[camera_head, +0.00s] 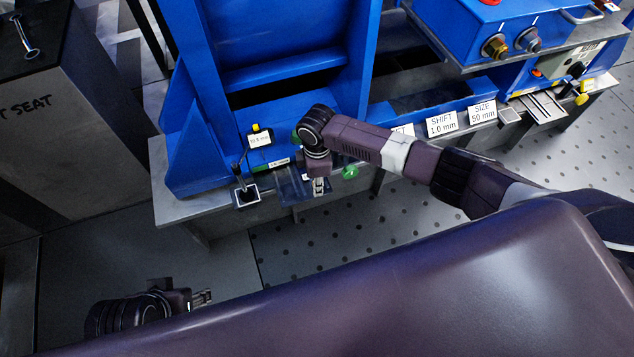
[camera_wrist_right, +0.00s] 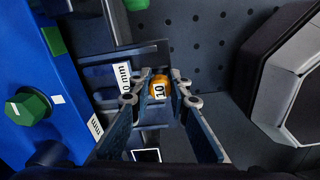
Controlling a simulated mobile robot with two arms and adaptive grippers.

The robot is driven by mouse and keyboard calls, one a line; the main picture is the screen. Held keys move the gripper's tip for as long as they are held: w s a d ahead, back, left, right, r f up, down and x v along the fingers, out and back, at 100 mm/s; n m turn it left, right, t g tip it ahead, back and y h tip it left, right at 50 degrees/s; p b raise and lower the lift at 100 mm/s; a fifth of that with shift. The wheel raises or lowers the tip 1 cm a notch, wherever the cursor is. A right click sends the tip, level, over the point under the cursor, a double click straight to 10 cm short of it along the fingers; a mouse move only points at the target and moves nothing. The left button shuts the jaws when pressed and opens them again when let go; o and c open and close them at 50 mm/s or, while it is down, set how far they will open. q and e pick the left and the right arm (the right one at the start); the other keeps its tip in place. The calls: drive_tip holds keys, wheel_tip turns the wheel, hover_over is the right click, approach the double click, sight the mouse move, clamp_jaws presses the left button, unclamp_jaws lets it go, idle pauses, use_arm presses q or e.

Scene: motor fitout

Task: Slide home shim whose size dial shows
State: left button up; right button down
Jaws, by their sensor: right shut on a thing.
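My right gripper (camera_head: 318,188) points down at the front edge of the machine bench. In the right wrist view its two fingers (camera_wrist_right: 160,90) are shut on an orange tab marked 10 (camera_wrist_right: 158,88), apparently a shim's grip. The rest of that piece is mostly hidden. White plates reading SIZE 50 mm (camera_head: 482,112) and SHIFT 1.0 mm (camera_head: 441,122) stand on the bench, right of the arm. A third plate is partly covered by the arm. My left gripper (camera_head: 203,297) is low at the left, away from the bench; its finger gap is too small to judge.
A blue machine frame (camera_head: 285,70) rises behind my right gripper. A blue control box (camera_head: 520,35) is at upper right. Floor in front is clear.

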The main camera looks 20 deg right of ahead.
drive_tip(key=c, duration=2.3)
unclamp_jaws()
drive_tip(key=shift+f, duration=0.1)
drive_tip(key=o, duration=0.6)
drive_tip(key=shift+c, duration=0.2)
use_arm(q)
drive_tip(key=shift+s+r, duration=0.15)
drive_tip(key=shift+s, duration=0.1)
drive_tip(key=shift+w+a, duration=0.1)
drive_tip(key=shift+w, duration=0.05)
use_arm(e)
wheel_tip(320, 180, up, 12)
